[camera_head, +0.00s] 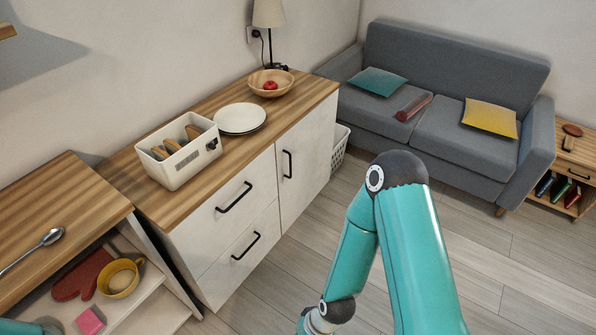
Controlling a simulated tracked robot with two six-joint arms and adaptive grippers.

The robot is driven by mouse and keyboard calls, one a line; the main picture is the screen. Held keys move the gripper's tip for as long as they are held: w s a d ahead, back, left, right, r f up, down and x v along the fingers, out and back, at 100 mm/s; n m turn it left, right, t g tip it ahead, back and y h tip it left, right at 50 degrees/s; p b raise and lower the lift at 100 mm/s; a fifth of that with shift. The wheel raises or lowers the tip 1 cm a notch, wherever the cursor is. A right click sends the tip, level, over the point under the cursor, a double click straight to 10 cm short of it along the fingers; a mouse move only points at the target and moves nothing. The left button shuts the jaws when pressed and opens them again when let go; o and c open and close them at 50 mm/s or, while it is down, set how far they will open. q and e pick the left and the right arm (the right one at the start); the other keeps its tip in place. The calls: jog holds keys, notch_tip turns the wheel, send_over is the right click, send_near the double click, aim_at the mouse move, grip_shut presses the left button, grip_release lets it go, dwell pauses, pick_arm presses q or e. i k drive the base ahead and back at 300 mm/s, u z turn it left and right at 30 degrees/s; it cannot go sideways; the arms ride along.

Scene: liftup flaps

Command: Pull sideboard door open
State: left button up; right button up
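The sideboard (195,215) stands against the wall, with a wooden top and white fronts. Its door (312,150) is at the right end and looks closed, flush with the front. A black vertical handle (288,164) sits near the door's left edge. To the left of the door are two drawers with black handles, both shut. My teal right arm rises in front of the sideboard and bends down to the bottom edge; its gripper is out of frame. Only a bit of my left arm shows in the lower left corner; its gripper is not visible.
On the sideboard stand a bread box (180,150), white plates (240,118), a bowl (271,82) with a red fruit and a lamp (268,15). A basket (340,150) stands beside its right end. A grey sofa (450,70) is behind. Floor before the door is clear.

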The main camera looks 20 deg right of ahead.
aim_at(303, 154)
jog(key=z, duration=1.2)
jog(key=k, duration=0.1)
jog(key=z, duration=0.4)
jog(key=i, duration=1.4)
jog(key=u, duration=4.05)
jog(key=k, duration=0.15)
jog(key=z, duration=2.35)
jog(key=k, duration=0.45)
jog(key=u, duration=0.3)
